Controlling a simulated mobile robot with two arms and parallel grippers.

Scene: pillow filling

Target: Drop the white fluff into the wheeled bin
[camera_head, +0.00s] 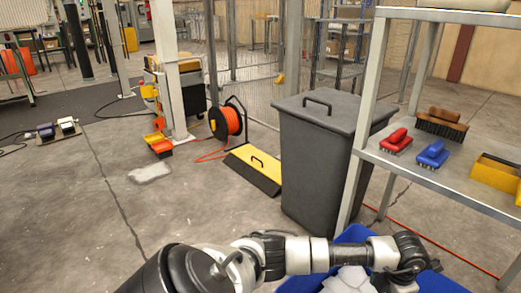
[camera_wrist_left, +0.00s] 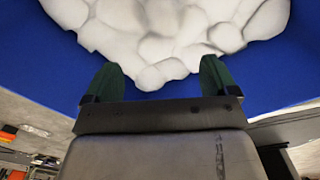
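White fluff (camera_head: 349,281) lies in a blue container (camera_head: 355,234) at the bottom of the head view, partly hidden by my left arm. In the left wrist view the lumpy white fluff (camera_wrist_left: 170,30) fills the top, against the blue container wall (camera_wrist_left: 50,70). My left gripper (camera_wrist_left: 160,75) is open. Its two green fingers stand wide apart, with the near edge of the fluff between or just beyond them; contact cannot be told. A dark grey bin (camera_head: 315,165) stands upright beyond my arm, its lid (camera_head: 330,112) shut. Its wheels are not visible. My right gripper is not in view.
A shelf rack (camera_head: 465,188) at right holds red (camera_head: 396,141) and blue (camera_head: 432,154) brushes. A yellow-black floor piece (camera_head: 254,168) and an orange cable reel (camera_head: 228,122) lie left of the bin.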

